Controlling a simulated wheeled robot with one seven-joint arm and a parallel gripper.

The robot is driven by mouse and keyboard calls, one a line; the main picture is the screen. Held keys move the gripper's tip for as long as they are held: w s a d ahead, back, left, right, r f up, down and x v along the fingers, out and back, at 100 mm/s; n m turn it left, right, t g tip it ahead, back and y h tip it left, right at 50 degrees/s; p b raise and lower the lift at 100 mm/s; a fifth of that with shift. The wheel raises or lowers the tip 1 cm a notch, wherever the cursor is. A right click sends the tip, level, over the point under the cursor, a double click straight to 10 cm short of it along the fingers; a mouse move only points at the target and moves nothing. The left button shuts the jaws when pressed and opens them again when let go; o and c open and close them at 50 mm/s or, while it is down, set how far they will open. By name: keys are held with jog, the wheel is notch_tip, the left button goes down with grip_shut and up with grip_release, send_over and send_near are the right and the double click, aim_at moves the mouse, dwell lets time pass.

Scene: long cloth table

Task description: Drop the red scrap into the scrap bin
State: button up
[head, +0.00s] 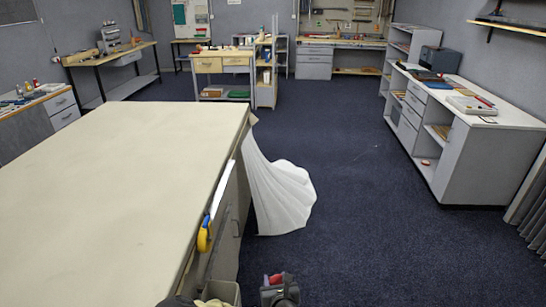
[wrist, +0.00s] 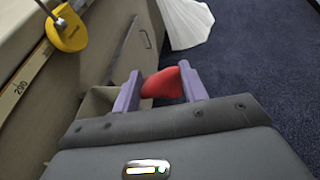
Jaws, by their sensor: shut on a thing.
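My gripper (wrist: 160,82) is shut on the red scrap (wrist: 161,83), which is pinched between its two purple fingers. In the head view my gripper (head: 278,283) is at the bottom edge with a bit of red (head: 274,279) showing, right of the table's long side. A beige open box, likely the scrap bin (head: 236,291), stands just left of the gripper, against the table's side and cut by the picture edge. Pale material shows inside it. In the wrist view the bin (wrist: 96,104) is partly hidden behind the left finger, and the scrap appears to its right.
The long cream-topped table (head: 115,165) fills the left. A yellow tape measure (head: 204,236) hangs on its side. A white cloth (head: 283,195) drapes from its far corner to the floor. Blue carpet (head: 380,240) is clear on the right, before a grey cabinet (head: 468,155).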

jog(key=a+f+n+y+b, duration=0.2)
jog(key=a+b, duration=0.4)
jog(key=a, duration=1.3)
jog(key=shift+s+f+g+b, duration=0.3)
jog(key=shift+f+g+b, duration=0.1)
jog(key=shift+f, duration=0.3)
jog(key=shift+d+f, duration=0.1)
notch_tip(320, 180, down, 6)
jog(key=b, duration=0.4)
jog(key=shift+b, duration=0.3)
jog(key=shift+d, duration=0.1)
jog(key=o, duration=1)
jog(key=shift+s, duration=0.15)
jog(key=v, duration=1.7)
jog(key=shift+d, duration=0.2)
